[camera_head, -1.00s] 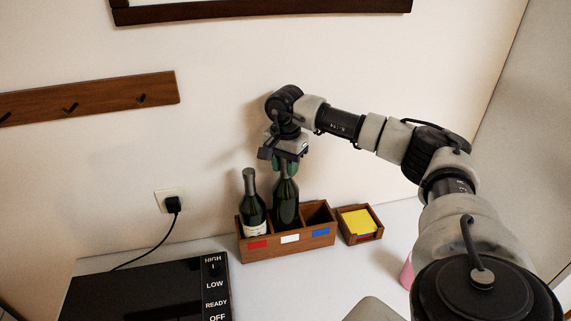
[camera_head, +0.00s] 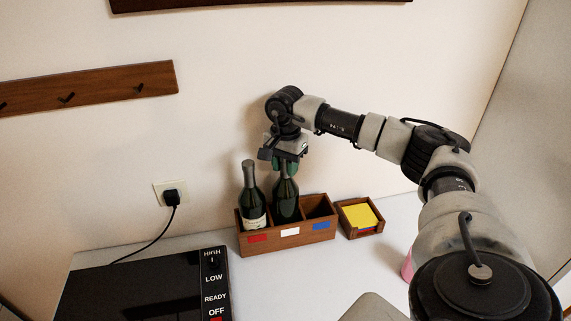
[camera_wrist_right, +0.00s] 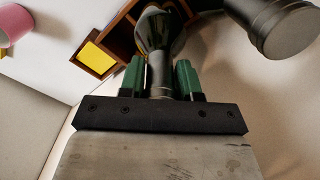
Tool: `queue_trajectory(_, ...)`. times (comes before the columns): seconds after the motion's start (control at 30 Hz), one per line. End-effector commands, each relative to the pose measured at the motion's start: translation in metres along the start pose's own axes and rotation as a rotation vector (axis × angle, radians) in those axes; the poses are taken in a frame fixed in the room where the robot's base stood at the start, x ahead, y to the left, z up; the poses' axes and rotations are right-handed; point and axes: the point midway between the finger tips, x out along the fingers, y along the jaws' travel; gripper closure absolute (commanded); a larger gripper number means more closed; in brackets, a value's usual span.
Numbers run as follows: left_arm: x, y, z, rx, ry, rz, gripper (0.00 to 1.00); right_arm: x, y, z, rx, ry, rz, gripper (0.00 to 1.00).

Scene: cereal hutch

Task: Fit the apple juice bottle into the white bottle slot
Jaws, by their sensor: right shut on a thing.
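The wooden bottle box (camera_head: 263,247) on the counter has three slots, with red, white and blue labels on its front. A dark green bottle, taken as the apple juice bottle (camera_head: 286,199), is upright with its lower part inside the middle slot behind the white label (camera_head: 290,232). My right gripper (camera_head: 287,165) is shut on its neck from above. The wrist view shows the green fingers (camera_wrist_right: 159,77) on both sides of the neck, with the bottle body (camera_wrist_right: 160,32) beyond. The bottle's base is hidden by the box front. My left gripper is out of view.
Another dark bottle (camera_head: 251,203) with a pale label stands in the red slot, close beside. The blue slot (camera_head: 320,208) is empty. A small wooden tray with yellow notes (camera_head: 360,217) sits to the right. A pink cup (camera_head: 407,265) is partly behind my arm. A black appliance (camera_head: 140,290) lies front left.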

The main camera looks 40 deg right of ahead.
Motion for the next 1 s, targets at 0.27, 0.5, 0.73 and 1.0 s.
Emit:
queue_trajectory(0.27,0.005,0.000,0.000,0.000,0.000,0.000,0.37,0.005,-0.001,0.000,0.000,0.001,-0.005,1.00)
queue_trajectory(0.5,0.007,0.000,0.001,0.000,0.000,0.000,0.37,0.009,-0.001,0.000,0.000,0.001,-0.005,0.58)
queue_trajectory(0.73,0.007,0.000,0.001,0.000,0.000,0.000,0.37,0.010,0.000,0.000,0.000,0.000,-0.002,0.37)
queue_trajectory(1.0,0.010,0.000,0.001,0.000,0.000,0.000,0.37,0.007,0.000,0.000,0.000,0.000,0.001,0.37)
